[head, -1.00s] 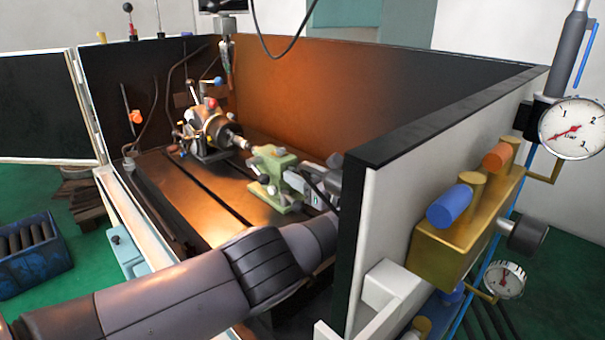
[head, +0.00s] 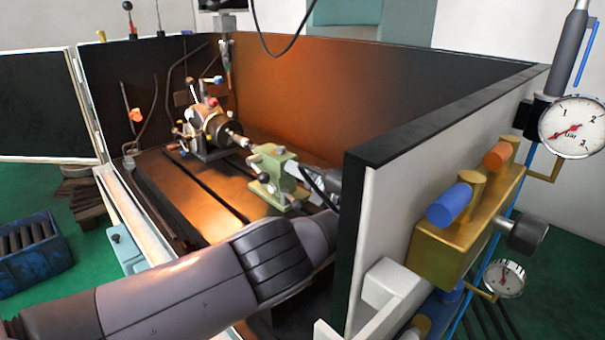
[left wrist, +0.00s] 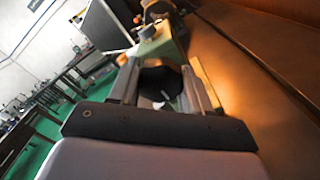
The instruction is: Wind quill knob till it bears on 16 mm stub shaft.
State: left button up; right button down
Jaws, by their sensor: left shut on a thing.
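The green tailstock (head: 268,172) stands on the machine bed in the head view, and part of it shows beyond the fingers in the left wrist view (left wrist: 160,48). The stub shaft (head: 238,139) sticks out of the chuck (head: 222,131) towards the tailstock. I cannot tell whether the quill touches it. My left gripper (head: 301,179) is at the tailstock's right end. In the left wrist view its fingers are shut on the dark, round quill knob (left wrist: 160,80). The knob is hidden in the head view. My right gripper is not in view.
A dark-topped enclosure wall (head: 440,120) stands close right of my left arm. The orange back panel (head: 300,90) closes the far side. The bed (head: 205,195) is bare in front of the tailstock. A brass valve block (head: 450,240) with gauges is mounted outside the wall.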

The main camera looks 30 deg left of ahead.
pick_arm(q)
jog(key=shift+d+f+m, duration=0.1)
jog(key=shift+f+m, duration=0.05)
jog(key=shift+m, duration=0.15)
dwell(0.4)
jog(key=o, duration=1.1)
jog(key=shift+c, duration=0.2)
jog(key=p+v, duration=0.1)
jog(key=v, duration=0.6)
jog(key=shift+p, duration=0.3)
jog(key=shift+s, duration=0.15)
